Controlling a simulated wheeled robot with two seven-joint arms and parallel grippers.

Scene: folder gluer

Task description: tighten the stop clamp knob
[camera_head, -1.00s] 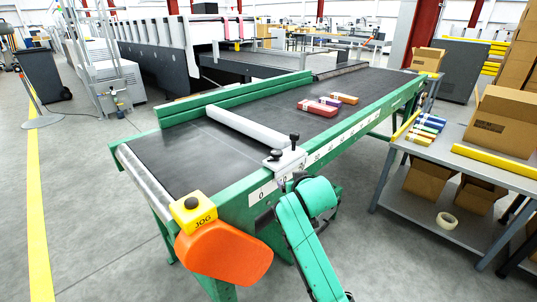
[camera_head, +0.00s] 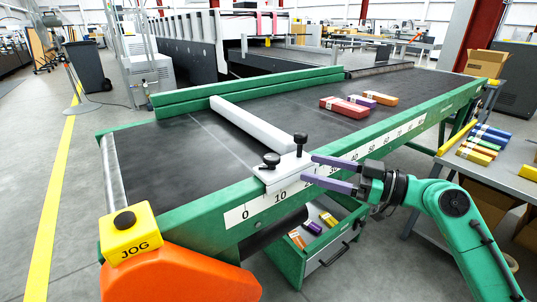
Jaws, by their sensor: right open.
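The stop clamp is a white block (camera_head: 287,173) on the near green rail, over the ruler scale. A white stop bar (camera_head: 250,124) reaches from it across the dark belt. Two black knobs stand on the clamp: a low, wide knob (camera_head: 271,160) at the left and a taller knob (camera_head: 300,141) at the right. The frames do not show which one is the clamp knob or how tight it is. My right gripper (camera_head: 309,169) is open and empty, its purple fingers pointing left beside the clamp's right end. Contact cannot be told. My left gripper is out of view.
Small red, purple and orange cartons (camera_head: 345,106) lie on the belt. A yellow JOG box (camera_head: 130,236) and an orange cover (camera_head: 180,275) are at the near left. An open drawer (camera_head: 322,236) with cartons sits below the rail. A side table (camera_head: 510,178) stands right.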

